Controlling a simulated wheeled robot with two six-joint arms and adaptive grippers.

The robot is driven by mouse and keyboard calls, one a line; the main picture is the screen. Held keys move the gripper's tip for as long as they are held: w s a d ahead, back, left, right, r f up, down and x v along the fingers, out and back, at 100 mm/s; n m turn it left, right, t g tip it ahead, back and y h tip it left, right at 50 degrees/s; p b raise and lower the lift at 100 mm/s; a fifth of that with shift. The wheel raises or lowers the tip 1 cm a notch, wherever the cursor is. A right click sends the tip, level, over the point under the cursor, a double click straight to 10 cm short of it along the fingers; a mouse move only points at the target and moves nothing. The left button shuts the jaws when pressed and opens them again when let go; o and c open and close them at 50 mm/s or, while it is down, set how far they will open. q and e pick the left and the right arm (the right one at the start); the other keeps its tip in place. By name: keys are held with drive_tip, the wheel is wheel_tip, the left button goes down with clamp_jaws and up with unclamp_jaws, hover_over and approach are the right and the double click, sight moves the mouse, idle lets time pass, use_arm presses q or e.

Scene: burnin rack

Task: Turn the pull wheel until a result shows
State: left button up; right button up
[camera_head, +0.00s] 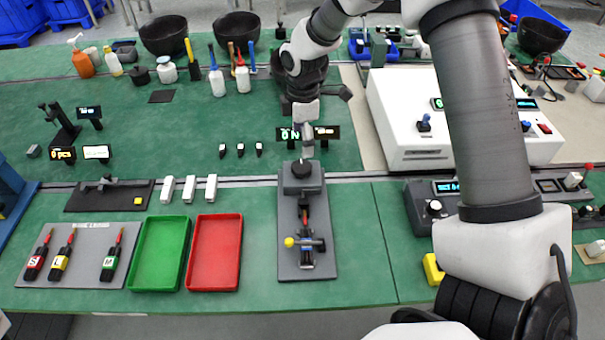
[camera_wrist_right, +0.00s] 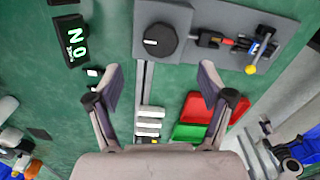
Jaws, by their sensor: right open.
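The pull tester (camera_head: 288,236) is a long grey plate at the middle of the bench, with a round black pull wheel (camera_head: 301,169) on the block at its far end. The wheel also shows in the right wrist view (camera_wrist_right: 160,40). A red-and-black part and a lever with a yellow ball (camera_head: 290,242) lie along the plate. My right gripper (camera_head: 304,150) hangs over the wheel, open and empty. In the wrist view its fingers (camera_wrist_right: 161,80) are spread, with the wheel beyond their tips. A black display (camera_wrist_right: 70,41) reads 0 N; my gripper partly hides it in the head view.
A green tray (camera_head: 134,263) and a red tray (camera_head: 240,262) lie left of the tester, beyond them several white blocks (camera_head: 189,189). A white instrument box (camera_head: 384,115) stands at the back right.

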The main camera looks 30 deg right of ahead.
sight(303, 166)
drive_tip(key=shift+w+f, duration=0.15)
drive_tip(key=shift+f, duration=0.75)
wheel_tip(303, 166, down, 7)
drive_tip(key=shift+r+p, duration=0.1)
drive_tip(key=shift+p, duration=0.65)
use_arm(q)
drive_tip(key=shift+r, duration=0.25)
use_arm(e)
drive_tip(key=shift+s, duration=0.2)
drive_tip(key=c, duration=1.2)
